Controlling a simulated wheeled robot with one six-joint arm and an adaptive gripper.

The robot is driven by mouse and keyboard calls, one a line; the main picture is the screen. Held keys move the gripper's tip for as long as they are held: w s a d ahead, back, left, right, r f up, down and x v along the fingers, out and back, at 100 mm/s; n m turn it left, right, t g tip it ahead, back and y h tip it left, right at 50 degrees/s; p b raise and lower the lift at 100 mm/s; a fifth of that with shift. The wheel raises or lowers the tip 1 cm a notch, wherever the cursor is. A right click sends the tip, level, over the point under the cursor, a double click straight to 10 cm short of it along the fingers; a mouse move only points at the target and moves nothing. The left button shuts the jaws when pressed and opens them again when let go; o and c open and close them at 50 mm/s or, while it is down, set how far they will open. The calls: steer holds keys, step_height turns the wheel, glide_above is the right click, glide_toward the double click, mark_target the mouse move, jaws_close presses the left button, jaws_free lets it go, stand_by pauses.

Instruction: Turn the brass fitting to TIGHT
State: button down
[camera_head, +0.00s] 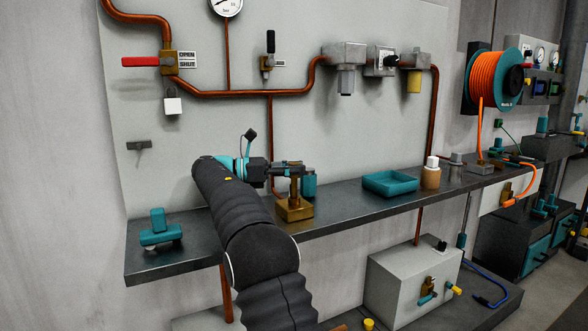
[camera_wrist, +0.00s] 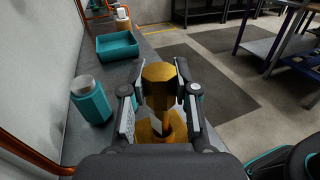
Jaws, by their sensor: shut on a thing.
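The brass fitting (camera_wrist: 158,86) has a hexagonal top and stands upright on a square brass base. The base (camera_head: 294,210) rests on the shelf in the head view, and a pale stem shows under the hexagonal top in the wrist view. My gripper (camera_head: 296,170) reaches in from the left, with one finger on each side of the fitting. In the wrist view my gripper (camera_wrist: 158,98) is shut on the fitting. No TIGHT mark is readable in either view, so I cannot tell how far the fitting is turned.
A teal bottle with a grey cap (camera_wrist: 90,100) stands close beside my gripper. A teal tray (camera_head: 391,183) lies further right on the dark shelf (camera_head: 345,212), with a brown bottle (camera_head: 431,174) past it. Copper pipes (camera_head: 228,92) run along the wall panel. A teal tool (camera_head: 160,230) sits at the shelf's left end.

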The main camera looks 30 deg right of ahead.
steer(key=shift+f+g, duration=0.3)
steer(key=shift+f, duration=0.05)
steer(key=c, duration=0.8)
jaws_free()
steer(key=shift+w, duration=0.1)
steer(key=shift+r, duration=0.15)
steer(key=shift+r, duration=0.1)
step_height(320, 180, up, 7)
steer(key=shift+r, duration=0.1)
steer(key=shift+w+r, duration=0.1)
steer(key=shift+r, duration=1.15)
steer(key=shift+r, duration=0.15)
